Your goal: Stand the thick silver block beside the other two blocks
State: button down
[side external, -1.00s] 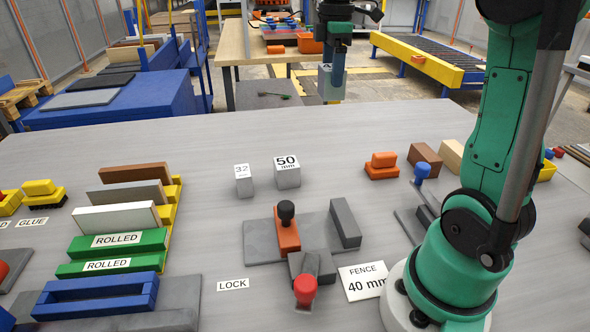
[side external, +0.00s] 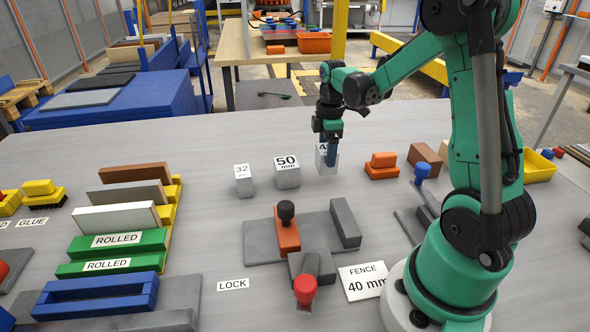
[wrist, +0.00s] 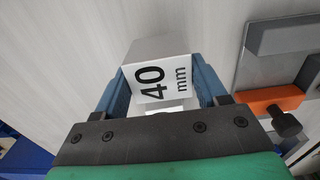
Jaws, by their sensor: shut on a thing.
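My gripper (side external: 328,146) is shut on a silver block (side external: 326,164) labelled "40 mm". It holds the block upright just to the right of the other two blocks, with a gap. I cannot tell whether its base touches the table. The wrist view shows the block's label (wrist: 163,82) between the two blue fingers, with the gripper (wrist: 165,95) gripping it on both sides. The silver block labelled "50 mm" (side external: 288,178) stands nearest on the left. The smaller silver block labelled "32" (side external: 244,186) stands further left.
An orange stamp-like piece (side external: 381,166) stands to the right of the held block. A grey fixture plate (side external: 262,243) with an orange clamp (side external: 287,236) lies in front. Green and white boards (side external: 115,218) stand in a rack at left. The table behind the blocks is clear.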

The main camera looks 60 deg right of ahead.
jog(key=shift+f, duration=1.4)
jog(key=shift+f, duration=0.15)
jog(key=shift+c, duration=0.2)
grip_release()
notch_tip(320, 180, up, 12)
jog(key=shift+a+r, duration=0.2)
jog(key=s+a+m+t, duration=0.1)
jog(key=a+m+t, duration=0.1)
jog(key=a, duration=0.4)
jog(key=s+a+f+m+t, duration=0.1)
jog(key=a+m+t, duration=0.1)
jog(key=a+m, duration=0.2)
jog(key=s+a+m+t, duration=0.1)
jog(key=a+m+t, duration=0.2)
jog(key=a, duration=0.5)
jog(key=shift+a+f, duration=0.15)
